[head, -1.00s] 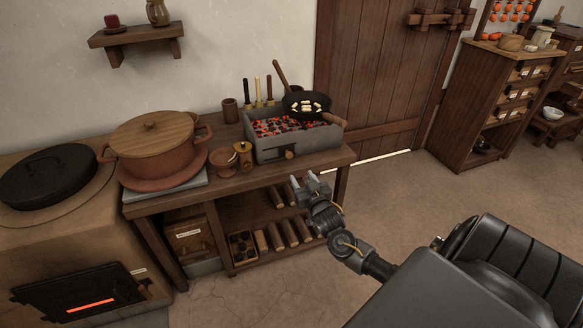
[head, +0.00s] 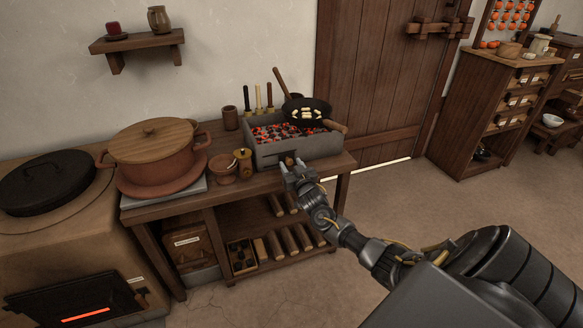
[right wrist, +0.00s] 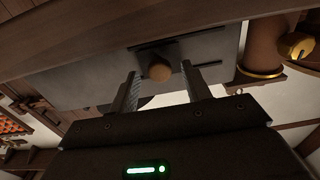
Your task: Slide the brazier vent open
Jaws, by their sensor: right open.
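The grey brazier (head: 318,147) stands on the wooden bench, full of glowing coals. Its front carries the vent, a dark plate (head: 287,158) with a round wooden knob, which my right gripper partly hides in the head view. In the right wrist view the knob (right wrist: 160,72) shows clearly on the brazier's front wall (right wrist: 90,80), beside dark rails. My right gripper (head: 293,167) is open, just in front of the vent. In the right wrist view its fingers (right wrist: 160,86) stand on either side of the knob, with gaps to both. My left gripper is not in view.
A dark pan (head: 308,112) sits over the brazier. A brass-coloured pot (head: 243,166) and a clay bowl (head: 222,170) stand close to its left. A large lidded pot (head: 155,160) is further left. The floor in front of the bench is clear.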

